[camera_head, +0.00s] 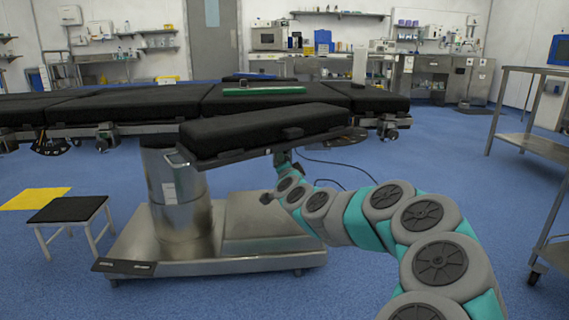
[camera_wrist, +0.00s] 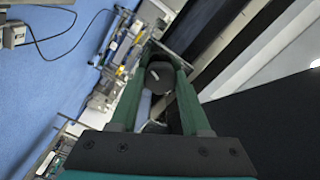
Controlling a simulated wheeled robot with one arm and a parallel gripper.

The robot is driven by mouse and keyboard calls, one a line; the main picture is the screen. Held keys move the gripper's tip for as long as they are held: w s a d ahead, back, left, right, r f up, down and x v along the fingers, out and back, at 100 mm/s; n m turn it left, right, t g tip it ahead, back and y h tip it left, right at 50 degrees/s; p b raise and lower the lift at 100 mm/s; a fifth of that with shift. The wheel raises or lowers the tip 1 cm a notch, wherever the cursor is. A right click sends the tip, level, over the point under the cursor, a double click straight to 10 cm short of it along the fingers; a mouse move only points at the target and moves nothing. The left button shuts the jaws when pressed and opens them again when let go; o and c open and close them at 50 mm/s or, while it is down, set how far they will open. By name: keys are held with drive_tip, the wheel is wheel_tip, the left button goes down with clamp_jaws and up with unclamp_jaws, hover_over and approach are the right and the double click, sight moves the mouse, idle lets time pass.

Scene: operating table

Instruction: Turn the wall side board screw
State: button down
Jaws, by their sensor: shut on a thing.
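The side board (camera_head: 262,131) is a black padded board on the near side of the operating table (camera_head: 205,104), sloping slightly up to the right. My gripper (camera_head: 281,160) is below the board's underside, near its middle; its fingers are small and partly hidden in the head view. In the wrist view my gripper (camera_wrist: 158,70) has its green fingers on both sides of a dark round screw knob (camera_wrist: 160,75), shut on it. The board's dark underside fills the right of the wrist view. The screw's shaft is hidden.
A steel column (camera_head: 178,200) and wide base (camera_head: 215,240) stand under the table, left of my arm. A black-topped stool (camera_head: 68,208) is at the left. A steel cart (camera_head: 540,145) is at the right. Blue floor lies open between my arm and the cart.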

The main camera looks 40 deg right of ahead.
idle(0.3)
drive_tip(key=shift+c, duration=1.8)
unclamp_jaws()
drive_tip(key=v, duration=0.8)
drive_tip(key=shift+w+d, duration=0.1)
